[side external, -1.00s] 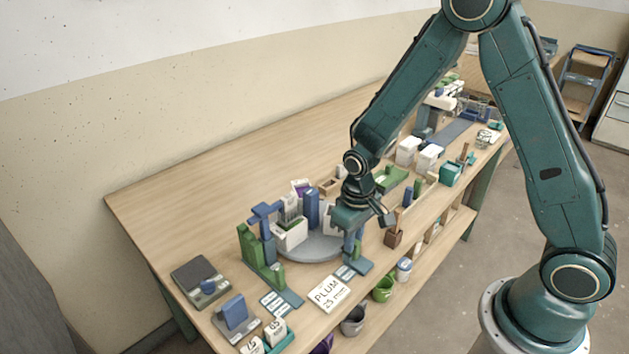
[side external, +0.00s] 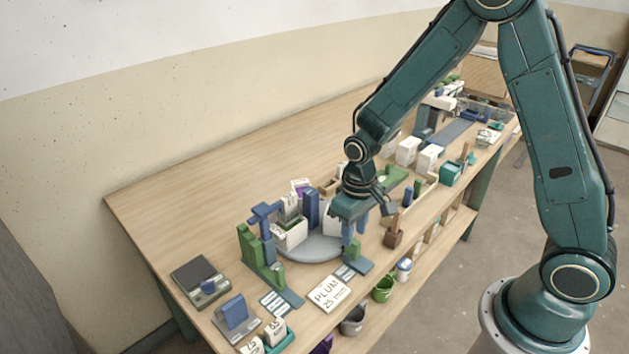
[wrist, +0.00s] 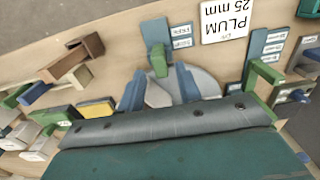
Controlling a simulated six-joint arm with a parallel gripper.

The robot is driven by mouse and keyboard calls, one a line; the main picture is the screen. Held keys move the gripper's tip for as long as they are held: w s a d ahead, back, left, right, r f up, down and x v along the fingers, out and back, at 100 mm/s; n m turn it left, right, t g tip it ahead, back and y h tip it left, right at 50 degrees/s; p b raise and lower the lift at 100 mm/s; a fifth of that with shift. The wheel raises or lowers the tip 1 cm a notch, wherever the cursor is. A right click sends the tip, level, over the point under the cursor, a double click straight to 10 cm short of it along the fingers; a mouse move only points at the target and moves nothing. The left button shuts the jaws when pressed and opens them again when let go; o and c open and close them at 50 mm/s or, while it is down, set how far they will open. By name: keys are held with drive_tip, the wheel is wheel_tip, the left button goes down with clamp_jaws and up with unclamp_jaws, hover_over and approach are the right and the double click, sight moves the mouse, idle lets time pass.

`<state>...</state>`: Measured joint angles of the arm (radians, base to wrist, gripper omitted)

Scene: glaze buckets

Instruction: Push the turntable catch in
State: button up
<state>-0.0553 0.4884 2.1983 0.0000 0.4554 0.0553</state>
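The turntable is a round grey disc (side external: 312,250) on the bench, partly hidden by what stands on it and by my gripper. It also shows in the wrist view (wrist: 205,83). At its near right edge a green block (side external: 354,250), seemingly the catch, sits on a blue-grey labelled base (side external: 357,267). In the wrist view the green block (wrist: 158,62) points toward the disc, between and just beyond my finger ends. My gripper (side external: 355,232) is above the block, fingers down. Its two blue fingers (wrist: 160,82) stand apart with nothing between them. I cannot tell whether they touch the block.
A white container (side external: 291,236) and a tall blue block (side external: 311,208) stand on the disc. A green and blue stand (side external: 249,246) is at its left. A PLUM 25 mm card (side external: 329,293) lies in front. A brown block (side external: 393,239) is to the right. The bench's back left is clear.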

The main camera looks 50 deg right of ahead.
sight(354, 240)
drive_tip(key=shift+r, duration=2.15)
drive_tip(key=shift+s+r, duration=0.1)
drive_tip(key=shift+r, duration=0.4)
drive_tip(key=s+d+r+t, duration=0.2)
drive_tip(key=s+r+t, duration=0.3)
drive_tip(key=s+r, duration=1.3)
drive_tip(key=shift+r+t, duration=0.3)
drive_tip(key=shift+r, duration=0.2)
